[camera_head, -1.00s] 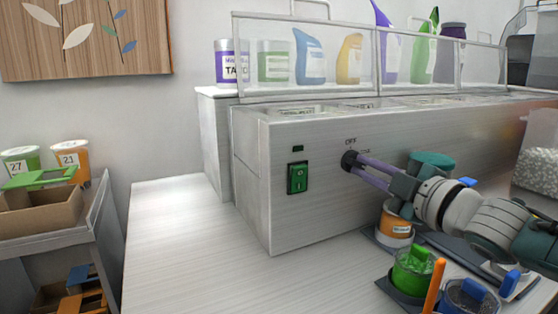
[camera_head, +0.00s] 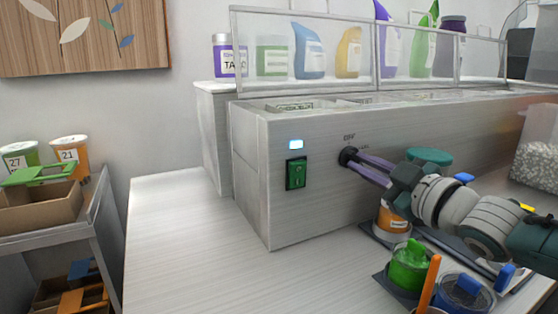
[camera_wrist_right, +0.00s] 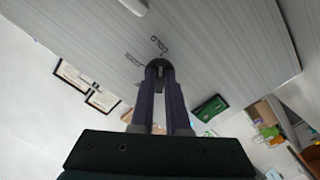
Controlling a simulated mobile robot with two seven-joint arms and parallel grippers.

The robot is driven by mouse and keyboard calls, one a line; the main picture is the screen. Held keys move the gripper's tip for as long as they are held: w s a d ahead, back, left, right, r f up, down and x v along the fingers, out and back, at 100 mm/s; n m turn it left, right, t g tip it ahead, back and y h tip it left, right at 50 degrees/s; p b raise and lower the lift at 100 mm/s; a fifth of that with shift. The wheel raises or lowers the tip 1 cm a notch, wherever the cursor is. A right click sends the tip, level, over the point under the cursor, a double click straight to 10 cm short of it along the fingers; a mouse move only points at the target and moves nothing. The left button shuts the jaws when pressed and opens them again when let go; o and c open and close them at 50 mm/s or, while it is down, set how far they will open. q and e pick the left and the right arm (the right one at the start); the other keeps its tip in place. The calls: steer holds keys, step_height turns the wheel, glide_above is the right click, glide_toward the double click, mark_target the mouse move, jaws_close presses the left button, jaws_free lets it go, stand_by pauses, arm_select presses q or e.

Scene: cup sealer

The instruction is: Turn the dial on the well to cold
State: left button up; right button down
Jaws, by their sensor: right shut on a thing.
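The well (camera_head: 330,205) is a long brushed-metal unit on the counter. Its black dial (camera_head: 348,157) is on the front face, under an "OFF" label. In the right wrist view the dial (camera_wrist_right: 159,68) is between my fingertips, with "COLD" and "OFF" labels beyond it. My right gripper (camera_head: 353,158) is shut on the dial with its purple fingers, which partly hide it. The indicator light (camera_head: 296,144) glows pale blue above a green switch (camera_head: 296,174). My left gripper is not in view.
A green-lidded cup (camera_head: 409,262), a blue-lidded container (camera_head: 462,296) and an orange-labelled tub (camera_head: 393,220) stand below my right arm. A glass guard (camera_head: 345,52) runs along the well's top. The counter (camera_head: 185,250) is clear at the left.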

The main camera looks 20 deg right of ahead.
steer(key=c, duration=0.9)
jaws_free()
steer(key=shift+s, duration=0.65)
steer(key=s, duration=0.5)
steer(key=s+p, duration=0.1)
steer(key=s, duration=0.1)
steer(key=shift+s+d, duration=0.3)
steer(key=shift+d, duration=0.05)
steer(key=shift+s, duration=0.55)
